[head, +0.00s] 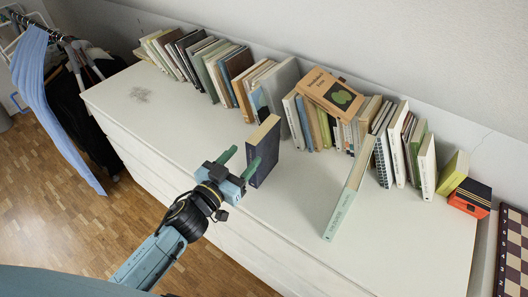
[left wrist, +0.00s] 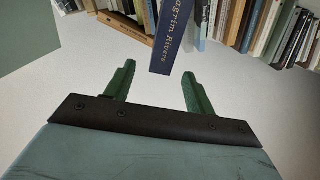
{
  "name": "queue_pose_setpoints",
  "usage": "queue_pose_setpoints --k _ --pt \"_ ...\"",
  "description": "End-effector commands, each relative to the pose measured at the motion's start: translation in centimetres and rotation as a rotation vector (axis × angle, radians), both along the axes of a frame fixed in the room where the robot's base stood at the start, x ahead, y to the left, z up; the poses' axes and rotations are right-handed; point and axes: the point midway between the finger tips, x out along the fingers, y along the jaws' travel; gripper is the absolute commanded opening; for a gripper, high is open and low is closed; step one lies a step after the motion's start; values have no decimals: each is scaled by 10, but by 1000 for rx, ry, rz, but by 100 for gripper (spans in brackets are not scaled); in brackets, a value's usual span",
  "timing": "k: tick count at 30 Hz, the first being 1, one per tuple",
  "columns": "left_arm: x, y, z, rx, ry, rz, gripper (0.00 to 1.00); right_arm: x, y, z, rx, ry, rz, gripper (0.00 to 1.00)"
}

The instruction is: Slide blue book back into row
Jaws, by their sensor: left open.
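The blue book (head: 263,158) is dark navy with a pale page edge on top. It stands upright on the white dresser top, pulled out in front of the row of books (head: 225,72). In the left wrist view its lettered spine (left wrist: 176,36) is just ahead, in line with the space between my fingers. My left gripper (head: 240,161) has green fingers, is open and empty, and is close in front of the book's spine. It also shows in the left wrist view (left wrist: 158,72). Whether a finger touches the book I cannot tell. My right gripper is not in view.
A pale green book (head: 342,210) juts forward on the right. An orange-brown book (head: 330,91) lies on top of the row. A small black and orange box (head: 470,198) is at the right end. The dresser top (head: 300,225) is bare between the two jutting books.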

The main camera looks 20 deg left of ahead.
Motion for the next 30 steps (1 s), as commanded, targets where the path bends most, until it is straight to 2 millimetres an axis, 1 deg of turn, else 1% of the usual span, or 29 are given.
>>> queue_pose_setpoints --k 1,3,6,11,16,21,24,30 --pt "10 -3 2 1 -2 1 55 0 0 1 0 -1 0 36" --pt "20 -6 1 1 -1 0 55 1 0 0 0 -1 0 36" --pt "29 -9 0 0 0 0 55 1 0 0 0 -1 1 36" --pt "37 -11 1 1 0 1 55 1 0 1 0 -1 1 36" --pt "58 -15 5 1 -1 1 55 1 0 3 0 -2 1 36" --pt "78 -21 4 0 1 2 55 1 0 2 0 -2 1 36" --pt "83 -23 4 0 1 1 55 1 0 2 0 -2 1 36" --pt "83 -23 4 1 2 1 55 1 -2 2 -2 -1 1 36"
